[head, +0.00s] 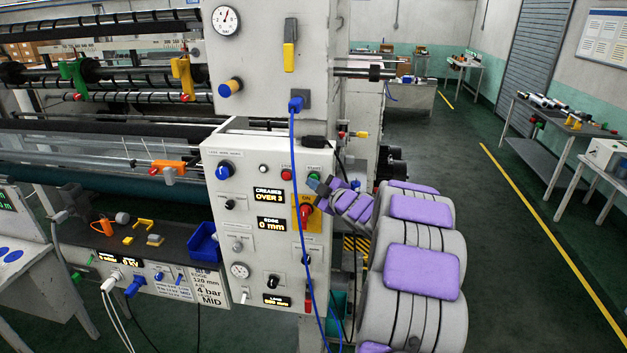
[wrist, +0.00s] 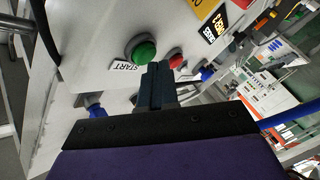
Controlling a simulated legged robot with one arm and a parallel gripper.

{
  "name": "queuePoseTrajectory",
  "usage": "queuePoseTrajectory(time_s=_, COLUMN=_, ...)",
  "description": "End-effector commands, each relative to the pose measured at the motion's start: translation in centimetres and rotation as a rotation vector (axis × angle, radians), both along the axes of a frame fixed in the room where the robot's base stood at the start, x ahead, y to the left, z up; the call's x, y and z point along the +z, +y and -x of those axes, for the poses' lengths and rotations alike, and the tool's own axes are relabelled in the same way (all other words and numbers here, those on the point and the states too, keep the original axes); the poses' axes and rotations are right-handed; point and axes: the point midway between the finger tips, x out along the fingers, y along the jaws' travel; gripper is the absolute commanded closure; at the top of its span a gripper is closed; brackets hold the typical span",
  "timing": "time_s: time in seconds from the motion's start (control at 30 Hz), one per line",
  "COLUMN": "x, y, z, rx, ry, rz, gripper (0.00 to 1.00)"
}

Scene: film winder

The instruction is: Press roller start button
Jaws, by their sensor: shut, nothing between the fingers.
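The green start button (wrist: 140,52) sits on the pale control panel in the wrist view, with a START label beside it. It also shows in the head view (head: 314,176), just above my gripper's tip. My gripper (wrist: 157,68) is shut and empty, its tip close to the green button, between it and the red button in the wrist picture. In the head view my gripper (head: 317,185) reaches the panel from the right. Whether the fingertips touch the panel or button, I cannot tell. The red stop button (head: 286,173) is left of the green one.
A red-handled switch on a yellow plate (head: 306,211) lies just below my gripper. A blue cable (head: 293,150) hangs down the panel front, close to the buttons. Black knobs (head: 273,281) and lit displays (head: 269,195) are nearby. Open floor (head: 500,260) lies to the right.

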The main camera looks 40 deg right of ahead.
Motion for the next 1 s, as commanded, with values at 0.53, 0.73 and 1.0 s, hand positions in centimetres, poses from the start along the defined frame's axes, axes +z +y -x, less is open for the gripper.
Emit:
queuePoseTrajectory(time_s=0.53, x=-0.04, y=-0.42, z=-0.36, rx=0.000, ry=0.001, rz=-0.001, gripper=1.00)
queuePoseTrajectory(time_s=0.73, x=-0.07, y=-0.58, z=-0.51, rx=0.000, ry=0.001, rz=-0.001, gripper=1.00)
queuePoseTrajectory(time_s=1.0, x=-0.13, y=-0.76, z=-0.65, rx=0.000, ry=0.001, rz=-0.001, gripper=1.00)
